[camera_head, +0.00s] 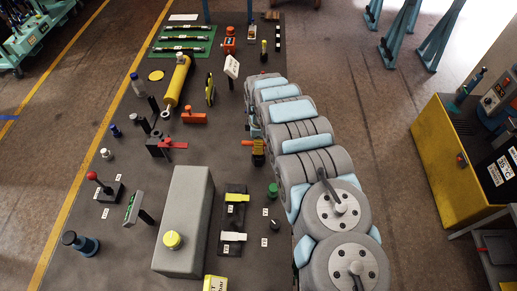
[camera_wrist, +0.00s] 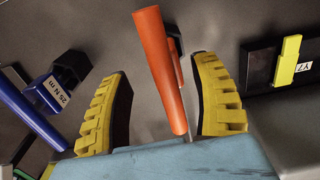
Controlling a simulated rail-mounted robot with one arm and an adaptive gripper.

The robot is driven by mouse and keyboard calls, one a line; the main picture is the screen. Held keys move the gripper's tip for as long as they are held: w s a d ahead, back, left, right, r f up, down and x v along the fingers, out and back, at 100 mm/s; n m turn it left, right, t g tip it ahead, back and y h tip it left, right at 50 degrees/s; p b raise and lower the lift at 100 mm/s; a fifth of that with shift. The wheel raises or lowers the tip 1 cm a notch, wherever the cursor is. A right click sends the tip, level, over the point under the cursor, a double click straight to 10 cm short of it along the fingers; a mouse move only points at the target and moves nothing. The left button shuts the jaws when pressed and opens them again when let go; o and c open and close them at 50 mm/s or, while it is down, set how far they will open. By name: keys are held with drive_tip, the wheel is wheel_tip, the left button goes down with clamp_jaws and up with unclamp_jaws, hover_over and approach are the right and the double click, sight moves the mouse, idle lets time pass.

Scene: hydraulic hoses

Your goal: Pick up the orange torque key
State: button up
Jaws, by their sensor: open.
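The orange torque key (camera_wrist: 158,65) stands out in the wrist view as a long orange handle with a dark part behind its upper right side. It lies between the two yellow ribbed fingers of my gripper (camera_wrist: 167,105). The fingers are apart, with a visible gap on each side of the handle. In the head view, a short orange end of the key (camera_head: 247,143) shows beside my gripper (camera_head: 259,154), left of my arm. The rest of it is hidden there.
A yellow latch (camera_wrist: 287,58) is at right. A large grey box (camera_head: 185,225) stands to the lower left in the head view.

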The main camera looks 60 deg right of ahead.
drive_tip(key=shift+s+a+f, duration=0.1)
drive_tip(key=shift+a+f, duration=0.15)
drive_tip(key=shift+f, duration=0.6)
drive_tip(key=shift+a+f, duration=0.1)
drive_tip(key=shift+f, duration=1.6)
clamp_jaws()
